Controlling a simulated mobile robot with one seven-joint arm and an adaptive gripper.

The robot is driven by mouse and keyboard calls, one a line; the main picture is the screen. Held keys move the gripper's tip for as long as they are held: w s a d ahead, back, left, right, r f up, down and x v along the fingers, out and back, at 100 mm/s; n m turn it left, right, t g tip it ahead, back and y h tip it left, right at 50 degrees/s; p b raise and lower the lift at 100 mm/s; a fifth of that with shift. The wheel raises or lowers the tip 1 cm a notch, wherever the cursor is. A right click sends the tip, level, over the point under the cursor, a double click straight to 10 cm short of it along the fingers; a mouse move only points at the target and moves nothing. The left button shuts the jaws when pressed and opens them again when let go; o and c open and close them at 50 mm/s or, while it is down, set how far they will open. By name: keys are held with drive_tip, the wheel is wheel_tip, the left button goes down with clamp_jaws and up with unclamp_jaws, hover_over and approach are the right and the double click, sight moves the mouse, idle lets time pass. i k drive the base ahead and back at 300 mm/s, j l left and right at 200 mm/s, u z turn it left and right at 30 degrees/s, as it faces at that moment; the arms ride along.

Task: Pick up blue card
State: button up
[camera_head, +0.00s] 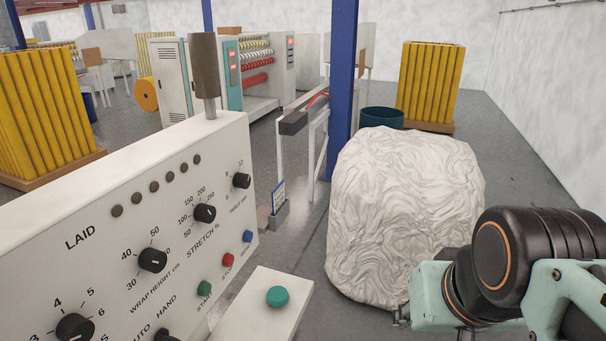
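A small blue-and-white card (279,194) stands upright, slightly tilted, in a grey holder (279,215) near the middle of the view, low behind the right edge of the white control panel. Its lower end is hidden in the holder. Nothing of mine touches it. My arm shows at the lower right, well to the right of the card and nearer to me.
The white control panel (75,262) with knobs and buttons fills the left foreground; a ledge with a green button (277,296) juts below it. A large white wrapped bale (405,215) stands between card and arm. A blue post (342,90) rises behind. Grey floor is open at right.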

sight(278, 194)
drive_tip(key=i+l+u, duration=0.1)
drive_tip(key=i+u, duration=0.3)
drive_tip(key=i+l+u, duration=0.2)
drive_tip(key=u, duration=0.15)
drive_tip(key=i+l+u, duration=0.75)
drive_tip(key=k+j, duration=0.1)
